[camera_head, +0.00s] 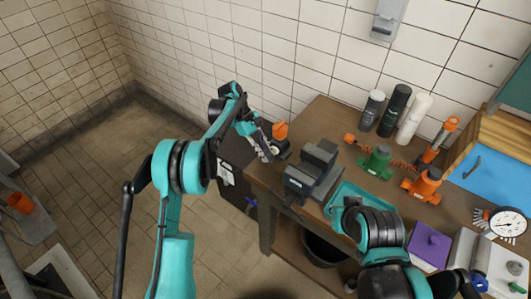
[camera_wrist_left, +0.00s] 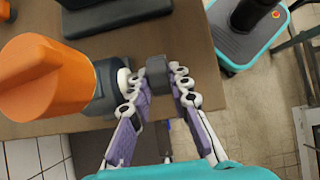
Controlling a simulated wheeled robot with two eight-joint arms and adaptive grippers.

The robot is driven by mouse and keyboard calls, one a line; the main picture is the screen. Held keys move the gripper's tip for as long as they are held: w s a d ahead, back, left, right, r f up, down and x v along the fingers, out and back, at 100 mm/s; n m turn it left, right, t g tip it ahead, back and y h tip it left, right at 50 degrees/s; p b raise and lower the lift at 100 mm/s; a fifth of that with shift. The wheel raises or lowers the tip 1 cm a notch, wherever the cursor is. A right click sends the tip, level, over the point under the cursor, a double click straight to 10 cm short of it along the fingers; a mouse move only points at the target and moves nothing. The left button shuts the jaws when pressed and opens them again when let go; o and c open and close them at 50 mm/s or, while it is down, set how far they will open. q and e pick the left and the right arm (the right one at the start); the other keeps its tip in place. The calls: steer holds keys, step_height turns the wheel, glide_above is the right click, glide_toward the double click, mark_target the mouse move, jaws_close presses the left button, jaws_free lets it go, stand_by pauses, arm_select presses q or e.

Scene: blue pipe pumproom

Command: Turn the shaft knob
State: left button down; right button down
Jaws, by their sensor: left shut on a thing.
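The orange-capped unit (camera_head: 280,130) stands at the table's left corner, beside the vise. In the left wrist view its large orange cap (camera_wrist_left: 45,78) fills the left side, above a dark body with a pale ring. A small dark grey shaft knob (camera_wrist_left: 157,74) sticks out from the side of that body. My left gripper (camera_head: 264,151) reaches down to it from the left. In the left wrist view the purple-padded fingers (camera_wrist_left: 160,86) are on both sides of the knob, shut on it. The fingers partly hide the shaft. My right gripper does not show.
A dark vise (camera_head: 313,171) stands close to the right of the unit. Open floor lies to the left.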

arm_select(q)
steer(key=c, duration=1.7)
jaws_free()
steer(key=shift+r, duration=0.1)
steer(key=v, duration=1.2)
